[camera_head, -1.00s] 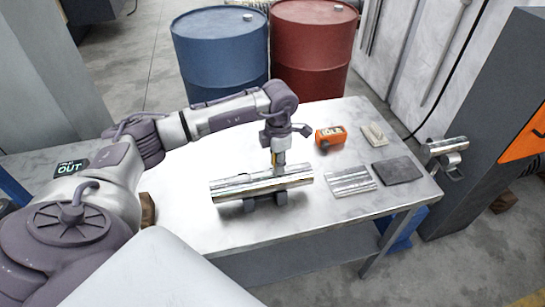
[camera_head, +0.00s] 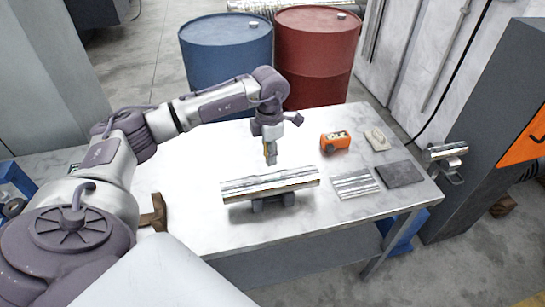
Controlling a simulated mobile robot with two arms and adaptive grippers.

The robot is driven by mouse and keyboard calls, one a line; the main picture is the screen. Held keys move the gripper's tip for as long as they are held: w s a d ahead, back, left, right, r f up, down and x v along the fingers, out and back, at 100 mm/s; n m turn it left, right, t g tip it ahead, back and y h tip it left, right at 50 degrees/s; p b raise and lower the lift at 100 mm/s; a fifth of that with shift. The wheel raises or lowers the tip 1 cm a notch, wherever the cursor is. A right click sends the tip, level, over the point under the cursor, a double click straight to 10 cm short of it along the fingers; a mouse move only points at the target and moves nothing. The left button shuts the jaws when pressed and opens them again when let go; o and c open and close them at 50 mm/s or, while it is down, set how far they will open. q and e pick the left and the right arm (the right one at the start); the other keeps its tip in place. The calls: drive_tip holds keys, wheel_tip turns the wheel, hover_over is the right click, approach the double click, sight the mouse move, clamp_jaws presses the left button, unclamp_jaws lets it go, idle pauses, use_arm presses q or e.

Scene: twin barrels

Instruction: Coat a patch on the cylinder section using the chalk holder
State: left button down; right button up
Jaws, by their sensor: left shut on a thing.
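The cylinder section (camera_head: 290,183) is a shiny metal bar lying across dark cradle supports (camera_head: 262,203) in the middle of the pale table. My left gripper (camera_head: 270,149) points down just behind the cylinder section and is shut on the chalk holder (camera_head: 271,158), a slim piece with a yellow-orange strip. The gripper hides much of the holder. Its lower tip looks a little apart from the cylinder section's back edge. I cannot make out any coated patch on the shiny surface. My right gripper is not in view.
On the table (camera_head: 215,160) are an orange device (camera_head: 335,141), a pale block (camera_head: 377,139), a ridged metal plate (camera_head: 356,184) and a dark pad (camera_head: 400,174). A hammer-like tool (camera_head: 158,211) lies left. Blue (camera_head: 228,55) and red (camera_head: 318,55) barrels stand behind.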

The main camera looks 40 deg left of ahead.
use_arm(q)
drive_tip(key=shift+r+p, duration=0.45)
drive_tip(key=shift+r, duration=0.7)
